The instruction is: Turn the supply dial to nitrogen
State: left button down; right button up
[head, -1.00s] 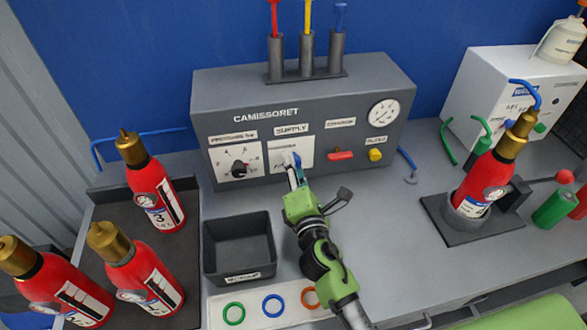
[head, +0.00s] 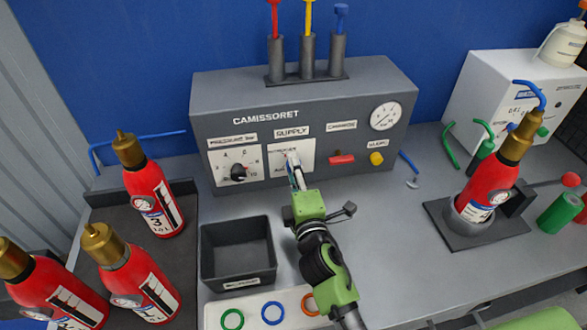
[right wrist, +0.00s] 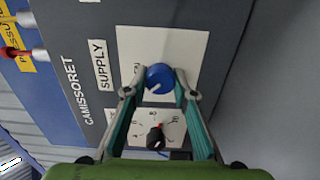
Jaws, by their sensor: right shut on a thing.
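The supply dial is a round blue knob (right wrist: 159,78) on a white plate (right wrist: 188,48) of the grey panel. In the right wrist view a white mark on the knob points to its lower left. My right gripper (right wrist: 161,84) is shut on the knob, one finger on each side. In the head view the right gripper (head: 294,170) reaches up to the SUPPLY plate (head: 280,168) and hides most of the dial. The small lettering on the plate is partly covered and too small to read surely. My left gripper is not in view.
A black pressure dial (head: 238,172) sits left of the supply plate. A red control (head: 341,159) and a yellow knob (head: 376,158) are to the right. An open dark bin (head: 237,280) stands below. Red extinguishers (head: 152,200) stand at left, and another (head: 487,185) at right.

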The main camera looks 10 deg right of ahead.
jog(key=o, duration=1.1)
